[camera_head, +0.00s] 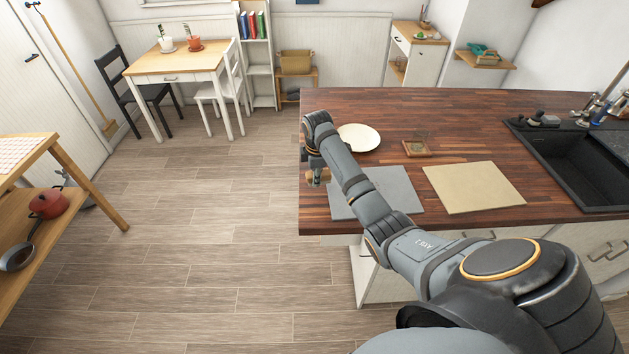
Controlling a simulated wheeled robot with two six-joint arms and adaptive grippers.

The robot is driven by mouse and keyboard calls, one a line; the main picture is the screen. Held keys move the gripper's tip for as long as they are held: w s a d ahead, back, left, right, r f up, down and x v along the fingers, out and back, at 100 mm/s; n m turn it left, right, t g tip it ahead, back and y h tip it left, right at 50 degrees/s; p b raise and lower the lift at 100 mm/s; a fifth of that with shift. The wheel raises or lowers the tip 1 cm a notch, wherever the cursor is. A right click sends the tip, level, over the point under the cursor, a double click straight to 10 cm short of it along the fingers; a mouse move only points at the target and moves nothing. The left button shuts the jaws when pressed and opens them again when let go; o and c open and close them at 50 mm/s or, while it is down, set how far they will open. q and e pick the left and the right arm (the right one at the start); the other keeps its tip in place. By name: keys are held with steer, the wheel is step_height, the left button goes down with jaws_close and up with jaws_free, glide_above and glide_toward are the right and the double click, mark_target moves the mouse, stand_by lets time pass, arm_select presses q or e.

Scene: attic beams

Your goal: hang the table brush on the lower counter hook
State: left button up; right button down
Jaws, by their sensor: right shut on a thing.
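My right arm reaches in from the lower right across the dark wood counter (466,125). My right gripper (317,171) points down at the counter's left edge and is shut on a small light-brown wooden thing (324,178), which seems to be the table brush. Most of the brush is hidden by the gripper and wrist, so its shape and tilt cannot be told. I cannot make out the lower counter hook; the counter's left side face is out of sight from here. My left gripper is not in view.
A cream plate (360,138), a grey mat (395,188), a beige board (474,187) and a small wooden tray (416,150) lie on the counter near my arm. A black sink (583,165) is at right. The floor (200,230) left of the counter is clear.

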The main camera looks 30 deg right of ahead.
steer(key=f+p, duration=0.2)
steer(key=p, duration=0.1)
steer(key=shift+w+f, duration=0.35)
steer(key=shift+f, duration=0.3)
steer(key=shift+s+f, duration=0.1)
steer(key=shift+f, duration=0.15)
steer(key=c, duration=1)
jaws_free()
steer(key=shift+f, duration=0.1)
steer(key=shift+b, duration=0.3)
